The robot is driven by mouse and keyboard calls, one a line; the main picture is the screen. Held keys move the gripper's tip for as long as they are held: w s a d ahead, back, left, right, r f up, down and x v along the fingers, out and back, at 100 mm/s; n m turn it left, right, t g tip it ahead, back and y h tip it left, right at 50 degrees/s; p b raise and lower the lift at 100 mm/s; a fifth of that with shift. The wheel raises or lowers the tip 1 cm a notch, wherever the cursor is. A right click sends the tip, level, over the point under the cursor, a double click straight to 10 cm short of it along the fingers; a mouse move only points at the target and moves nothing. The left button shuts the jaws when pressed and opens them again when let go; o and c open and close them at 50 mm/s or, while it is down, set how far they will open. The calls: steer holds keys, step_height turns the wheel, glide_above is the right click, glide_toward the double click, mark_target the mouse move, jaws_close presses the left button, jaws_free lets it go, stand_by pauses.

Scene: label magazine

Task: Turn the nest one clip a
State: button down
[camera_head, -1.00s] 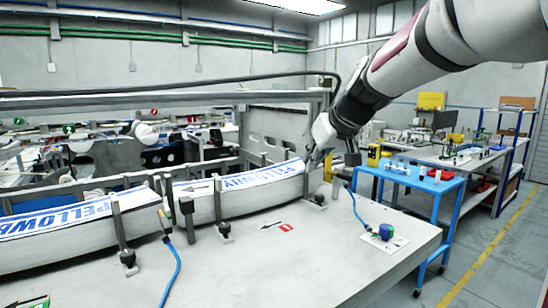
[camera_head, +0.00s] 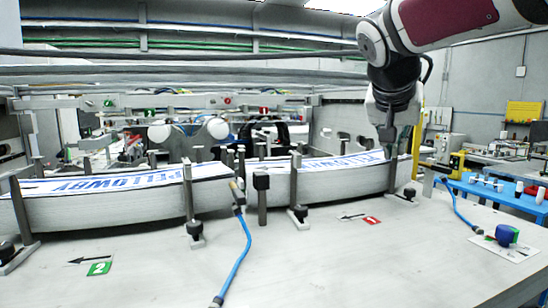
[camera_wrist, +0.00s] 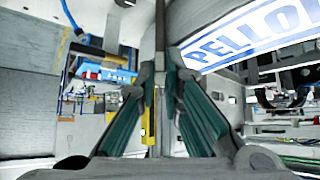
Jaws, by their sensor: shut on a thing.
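My gripper (camera_head: 388,148) points down at the right end of the right label stack (camera_head: 340,187), in nest one beside the red "1" card (camera_head: 371,220). It is shut on the top of a grey upright clip post (camera_head: 392,174), whose black knob (camera_head: 409,194) and foot stand on the table. In the wrist view, the grey post (camera_wrist: 160,28) runs between the green-padded fingers (camera_wrist: 160,85), with the blue-lettered stack top (camera_wrist: 250,35) to its right. Another clip post (camera_head: 294,185) stands upright against the front of the stack further left.
The left stack (camera_head: 110,208) has its own posts (camera_head: 188,200) and a green "2" card (camera_head: 99,268). A short post (camera_head: 262,195) and a blue hose (camera_head: 245,245) stand between. The front tabletop (camera_head: 310,270) is mostly clear.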

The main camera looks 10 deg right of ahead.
steer(key=shift+w+a+f+m+g+h+b, duration=0.1)
steer(key=shift+w+a+m+g+h+b, duration=0.15)
steer(key=shift+m+g+h+b, duration=0.55)
steer(key=shift+w+a+r+m+g+h+b, duration=0.2)
steer(key=shift+m+g, duration=0.35)
steer(key=shift+m, duration=0.8)
steer(key=shift+w+a+f+m+g+h+b, duration=0.1)
steer(key=shift+w+f+m+g+h+b, duration=0.2)
steer(key=shift+m+g, duration=0.55)
steer(key=shift+r+m, duration=0.1)
steer(key=shift+m, duration=0.2)
steer(key=c, duration=1.7)
jaws_free()
steer(key=shift+r, duration=0.1)
steer(key=v, duration=1.1)
steer(key=shift+s+a+r, duration=0.15)
steer(key=shift+a, duration=0.25)
